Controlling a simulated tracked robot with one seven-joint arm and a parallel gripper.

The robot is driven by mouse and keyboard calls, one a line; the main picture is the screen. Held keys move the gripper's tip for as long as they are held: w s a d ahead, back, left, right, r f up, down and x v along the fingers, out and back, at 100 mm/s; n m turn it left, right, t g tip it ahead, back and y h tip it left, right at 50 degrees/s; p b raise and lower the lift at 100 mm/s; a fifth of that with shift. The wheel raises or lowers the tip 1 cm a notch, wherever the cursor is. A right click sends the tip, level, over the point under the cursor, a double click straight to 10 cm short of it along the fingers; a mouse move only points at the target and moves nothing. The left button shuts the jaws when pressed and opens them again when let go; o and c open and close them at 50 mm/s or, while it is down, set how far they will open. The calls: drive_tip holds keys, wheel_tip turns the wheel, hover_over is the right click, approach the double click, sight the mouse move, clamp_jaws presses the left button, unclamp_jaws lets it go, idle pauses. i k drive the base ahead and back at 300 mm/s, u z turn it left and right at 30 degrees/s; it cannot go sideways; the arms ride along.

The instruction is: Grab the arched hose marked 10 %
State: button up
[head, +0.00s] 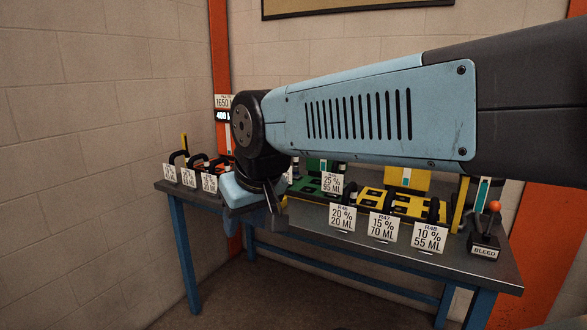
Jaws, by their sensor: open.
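The card reading R48, 10 %, 55 ML (429,238) stands at the front right of the bench. A dark arched hose (436,209) shows just behind that card, over a yellow block (410,203); the card hides its lower part. My gripper (256,222) hangs over the front of the bench, well left of this hose, pointing down. It is open, and I see nothing between its fingers. My arm crosses above the bench and covers part of the back.
Cards for 15 % (381,227) and 20 % (342,217) stand left of the 10 % card. A green block (313,184) lies behind. Orange blocks with dark hoses (196,162) are at the left end. A BLEED lever (490,228) stands at the right end of the bench (380,255).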

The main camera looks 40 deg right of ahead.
sight(288, 175)
drive_tip(key=z, duration=0.4)
drive_tip(key=i, duration=0.8)
drive_tip(key=z, duration=0.8)
drive_tip(key=i, duration=0.35)
drive_tip(key=z, duration=0.25)
drive_tip(key=k, duration=0.9)
drive_tip(key=z, duration=0.2)
drive_tip(key=i, duration=0.9)
drive_tip(key=u, duration=0.1)
